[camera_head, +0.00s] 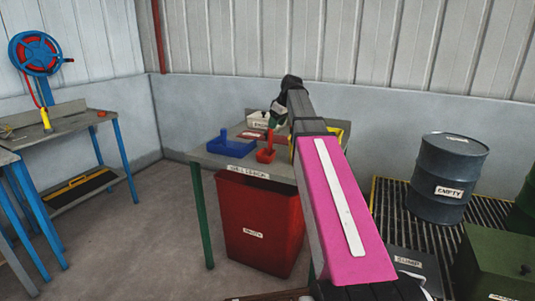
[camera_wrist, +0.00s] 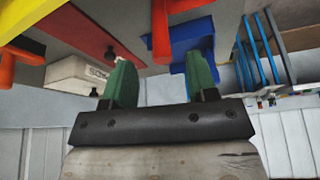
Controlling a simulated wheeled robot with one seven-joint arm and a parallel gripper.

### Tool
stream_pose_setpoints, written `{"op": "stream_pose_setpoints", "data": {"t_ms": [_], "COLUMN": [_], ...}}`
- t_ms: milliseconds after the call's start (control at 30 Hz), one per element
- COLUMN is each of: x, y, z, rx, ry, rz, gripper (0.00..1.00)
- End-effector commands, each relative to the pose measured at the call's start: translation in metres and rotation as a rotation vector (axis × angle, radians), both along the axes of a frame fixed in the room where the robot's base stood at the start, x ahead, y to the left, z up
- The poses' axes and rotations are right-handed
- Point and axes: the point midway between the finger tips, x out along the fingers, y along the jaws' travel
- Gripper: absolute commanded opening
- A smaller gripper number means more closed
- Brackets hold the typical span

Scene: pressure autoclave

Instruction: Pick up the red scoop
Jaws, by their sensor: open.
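The red scoop (camera_head: 266,156) sits on the far table beside the blue tray, with its handle standing up. In the wrist view, an orange-red upright part, apparently the scoop's handle (camera_wrist: 162,38), shows between and beyond my fingertips; the rest is cut off by the frame edge. My gripper (camera_head: 278,115) is above and slightly behind the scoop in the head view. Its two green fingers are apart with nothing between them in the wrist view (camera_wrist: 161,72). Whether the fingers touch the handle cannot be told, but a gap seems to show.
A blue tray (camera_head: 222,149) with an upright post stands left of the scoop. A white labelled box (camera_head: 257,120) is behind, near a flat red piece (camera_wrist: 92,32). A yellow bin (camera_head: 346,129) is partly hidden by my arm. A red bin (camera_head: 262,225) stands below the table front.

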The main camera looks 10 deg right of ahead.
Motion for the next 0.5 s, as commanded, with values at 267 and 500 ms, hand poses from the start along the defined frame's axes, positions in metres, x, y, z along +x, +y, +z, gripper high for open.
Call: {"op": "stream_pose_setpoints", "data": {"t_ms": [267, 500], "x": [0.007, 0.02], "y": [0.008, 0.02], "z": [-0.021, -0.046], "rx": [-0.001, -0.001], "ry": [0.001, 0.002], "rz": [0.0, 0.0], "gripper": [0.53, 0.53]}}
